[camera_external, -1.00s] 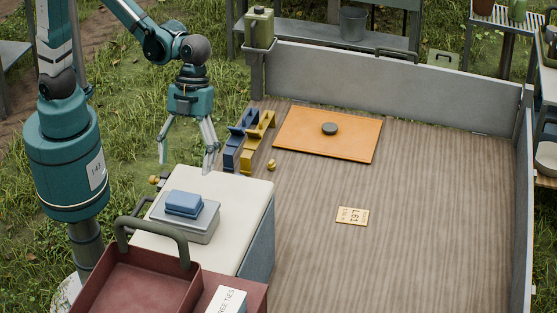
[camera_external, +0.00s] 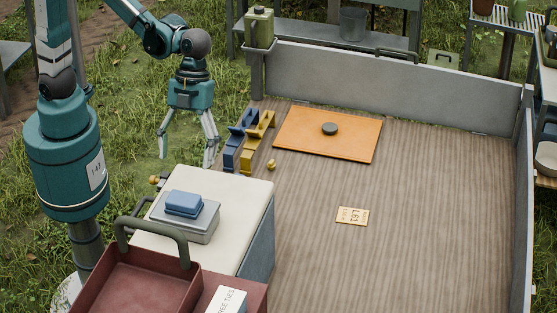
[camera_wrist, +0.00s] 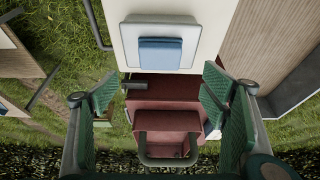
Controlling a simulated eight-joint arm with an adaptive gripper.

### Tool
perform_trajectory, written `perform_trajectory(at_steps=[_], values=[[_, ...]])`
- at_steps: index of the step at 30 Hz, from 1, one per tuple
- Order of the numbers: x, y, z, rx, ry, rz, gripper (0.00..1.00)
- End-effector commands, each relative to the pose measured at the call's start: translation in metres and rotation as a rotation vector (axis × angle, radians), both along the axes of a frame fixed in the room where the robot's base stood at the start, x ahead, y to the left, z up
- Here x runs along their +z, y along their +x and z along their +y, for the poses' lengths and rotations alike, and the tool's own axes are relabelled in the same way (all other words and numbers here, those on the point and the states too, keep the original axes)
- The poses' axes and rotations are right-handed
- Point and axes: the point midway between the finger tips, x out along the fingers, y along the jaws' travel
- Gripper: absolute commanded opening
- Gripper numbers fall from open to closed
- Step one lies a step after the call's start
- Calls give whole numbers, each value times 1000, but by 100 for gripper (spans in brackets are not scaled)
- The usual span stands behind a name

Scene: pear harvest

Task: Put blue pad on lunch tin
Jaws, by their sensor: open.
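The blue pad (camera_external: 184,202) lies flat on top of the grey lunch tin (camera_external: 200,226), which stands on the cream-topped box. In the wrist view the blue pad (camera_wrist: 160,52) rests on the pale tin (camera_wrist: 187,29), inside its outline. My gripper (camera_external: 188,160) is open and empty. It hangs in the air behind the cream-topped box, apart from the pad and tin. Its two fingers also show spread apart in the wrist view (camera_wrist: 160,100).
A red tray with a handle (camera_external: 150,285) is at the front. Blue (camera_external: 235,140) and yellow (camera_external: 257,140) brackets stand beside my gripper. An orange mat (camera_external: 330,146) bears a dark round disc (camera_external: 329,129). A tag (camera_external: 352,216) lies on the wooden bed, mostly clear around it.

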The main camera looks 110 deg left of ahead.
Motion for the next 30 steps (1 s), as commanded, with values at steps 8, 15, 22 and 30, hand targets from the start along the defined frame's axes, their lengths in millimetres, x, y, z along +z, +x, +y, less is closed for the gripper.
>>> perform_trajectory(at_steps=[8, 15, 22, 30], values=[[11, -11, 19, 114, 17, -5, 73], [29, -29, 52, 319, 36, -15, 73], [42, -50, 85, 529, 43, -33, 73], [55, -76, 122, 770, 32, -57, 73]])
